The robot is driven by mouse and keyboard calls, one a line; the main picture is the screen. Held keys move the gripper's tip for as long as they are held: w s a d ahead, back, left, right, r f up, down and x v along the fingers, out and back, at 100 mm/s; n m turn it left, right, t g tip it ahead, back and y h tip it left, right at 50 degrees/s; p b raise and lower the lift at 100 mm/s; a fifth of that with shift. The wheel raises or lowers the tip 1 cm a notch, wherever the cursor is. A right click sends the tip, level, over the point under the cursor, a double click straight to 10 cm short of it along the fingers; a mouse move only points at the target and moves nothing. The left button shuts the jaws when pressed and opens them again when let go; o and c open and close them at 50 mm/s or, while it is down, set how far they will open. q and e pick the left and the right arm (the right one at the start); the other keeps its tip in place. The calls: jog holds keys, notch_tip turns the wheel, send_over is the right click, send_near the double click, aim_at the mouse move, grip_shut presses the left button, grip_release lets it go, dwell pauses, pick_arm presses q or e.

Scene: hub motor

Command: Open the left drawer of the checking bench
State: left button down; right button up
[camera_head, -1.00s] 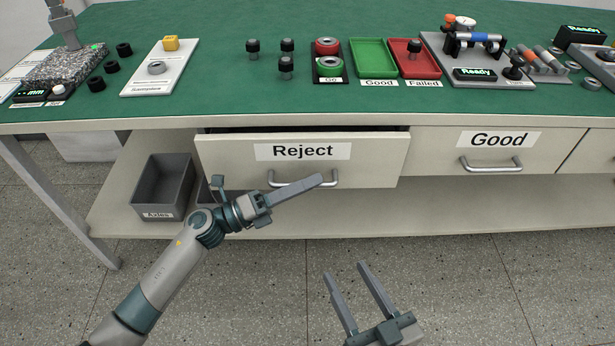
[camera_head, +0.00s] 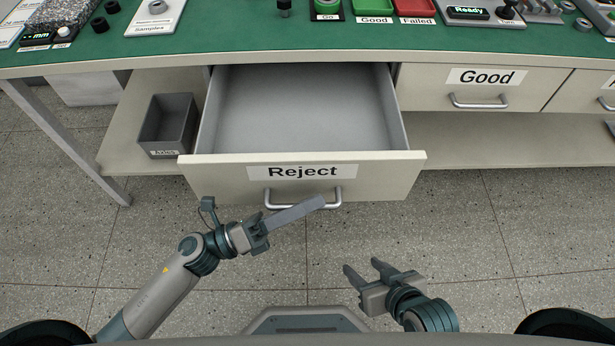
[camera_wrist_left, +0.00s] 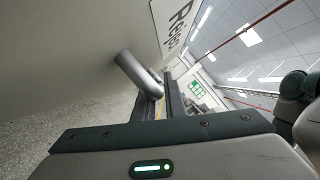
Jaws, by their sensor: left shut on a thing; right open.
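The left drawer (camera_head: 225,177), labelled "Reject", is pulled far out of the checking bench (camera_head: 180,54). Its grey inside (camera_head: 305,105) looks empty. My left gripper (camera_head: 312,205) is shut on the drawer's metal bar handle (camera_head: 343,198). In the left wrist view, the handle (camera_wrist_left: 138,72) runs in between the fingers, close to the drawer front (camera_wrist_left: 70,50). My right gripper (camera_head: 362,268) is open and empty, low over the floor, in front of the drawer and to its right.
A closed drawer labelled "Good" (camera_head: 430,88) is to the right. A grey bin labelled "Axles" (camera_head: 152,130) stands on the lower shelf (camera_head: 115,150) at the left. Trays and parts stand on the green bench top. The floor in front is clear.

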pick_arm(q)
jog(key=shift+s, duration=0.65)
pick_arm(e)
jog(key=shift+d+f, duration=0.1)
pick_arm(q)
jog(key=c, duration=2.1)
grip_release()
jog(key=shift+a+f, duration=0.1)
jog(key=shift+a, duration=0.05)
jog(key=shift+b+v, duration=1.15)
jog(key=shift+v, duration=7.45)
pick_arm(e)
jog(key=w+a+r+t+y, duration=0.1)
jog(key=w+a+r+t, duration=0.2)
jog(key=w+r, duration=0.1)
